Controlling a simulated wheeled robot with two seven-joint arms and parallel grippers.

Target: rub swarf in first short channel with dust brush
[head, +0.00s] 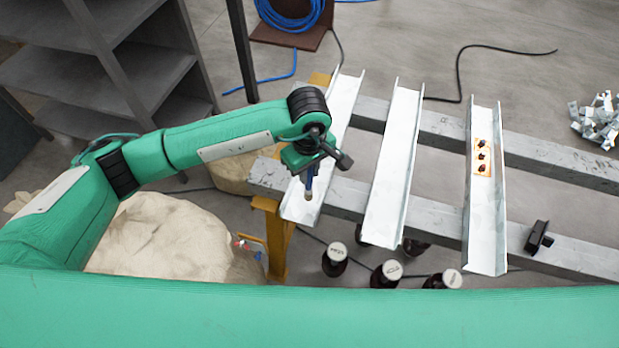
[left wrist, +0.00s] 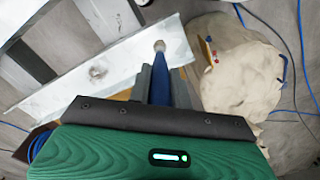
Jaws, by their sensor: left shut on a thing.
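My left gripper (head: 309,168) is shut on the blue dust brush (head: 309,186), which points down over the near end of the leftmost channel (head: 344,100). In the left wrist view the blue brush (left wrist: 161,84) stands between the fingers, its pale tip (left wrist: 159,46) over or against the channel (left wrist: 130,60); I cannot tell if it touches. A small greyish lump, seemingly swarf (left wrist: 97,72), lies in that channel, apart from the tip. In the head view my gripper hides that spot. My right gripper is not in view.
Two more channels, a middle one (head: 394,165) and a right one (head: 486,220) with an orange label (head: 482,157), lie across grey rails (head: 435,222). A black block (head: 538,237) sits on the near rail. Dark bottles (head: 386,274) stand below. Beige sacks (head: 170,235) lie left.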

